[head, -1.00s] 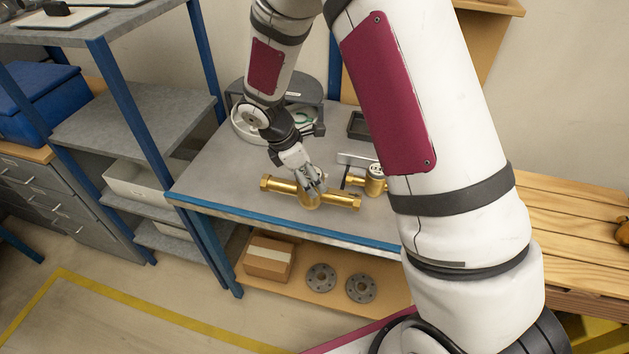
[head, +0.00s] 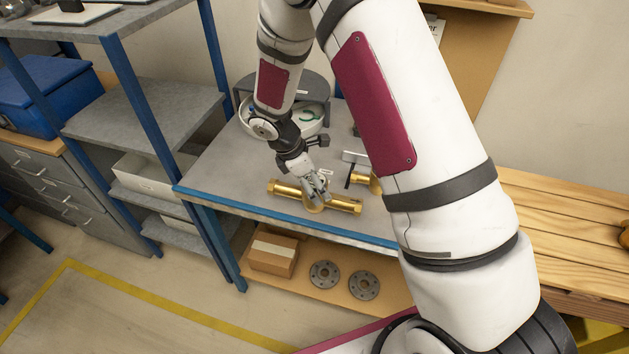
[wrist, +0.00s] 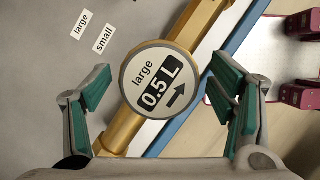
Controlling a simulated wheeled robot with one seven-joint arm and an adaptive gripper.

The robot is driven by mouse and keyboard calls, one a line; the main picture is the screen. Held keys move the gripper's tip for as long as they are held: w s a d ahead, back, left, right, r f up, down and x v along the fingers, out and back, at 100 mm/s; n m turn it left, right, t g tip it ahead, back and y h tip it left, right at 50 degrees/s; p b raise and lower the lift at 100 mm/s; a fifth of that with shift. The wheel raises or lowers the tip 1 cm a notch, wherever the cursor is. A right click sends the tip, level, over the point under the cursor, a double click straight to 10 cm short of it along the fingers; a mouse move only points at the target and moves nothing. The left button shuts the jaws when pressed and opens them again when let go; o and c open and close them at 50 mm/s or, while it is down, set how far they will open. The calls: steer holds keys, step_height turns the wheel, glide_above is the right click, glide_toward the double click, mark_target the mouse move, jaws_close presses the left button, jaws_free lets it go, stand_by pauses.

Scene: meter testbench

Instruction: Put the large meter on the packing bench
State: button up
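The large meter is a brass pipe body (head: 345,204) with a round dial. It lies near the front edge of the grey, blue-edged bench (head: 235,165). In the wrist view its dial (wrist: 158,83) reads "large 0.5 L" with an arrow. My gripper (head: 318,192) is over the middle of the meter. In the wrist view the gripper (wrist: 165,100) is open, one green-padded finger on each side of the dial, with gaps showing. I cannot tell which surface is the packing bench; a slatted wooden bench (head: 560,212) stands at the right.
A smaller brass meter (head: 366,183) lies just right, partly hidden by my arm. A round grey device (head: 312,88) stands behind. Labels "large" (wrist: 81,25) and "small" (wrist: 103,39) lie on the bench. A carton (head: 273,252) and two flanges (head: 325,274) are on the lower shelf.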

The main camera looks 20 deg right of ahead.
steer(key=s+a+r+m+t+y+b, duration=0.1)
steer(key=s+r+m, duration=0.1)
steer(key=r, duration=0.8)
steer(key=s+a+r+m+b, duration=0.1)
steer(key=s+r+m, duration=0.1)
steer(key=r, duration=0.9)
steer(key=s+d+r+m+t+y, duration=0.1)
steer(key=s+r+m+t, duration=0.1)
steer(key=s+r+m, duration=0.3)
steer(key=s+d+r+m+t+y, duration=0.1)
steer(key=s+r+m, duration=0.5)
steer(key=s, duration=0.8)
steer(key=shift+d+r+m+t+y, duration=0.25)
steer(key=shift+m+t+y, duration=0.55)
steer(key=shift+m, duration=0.5)
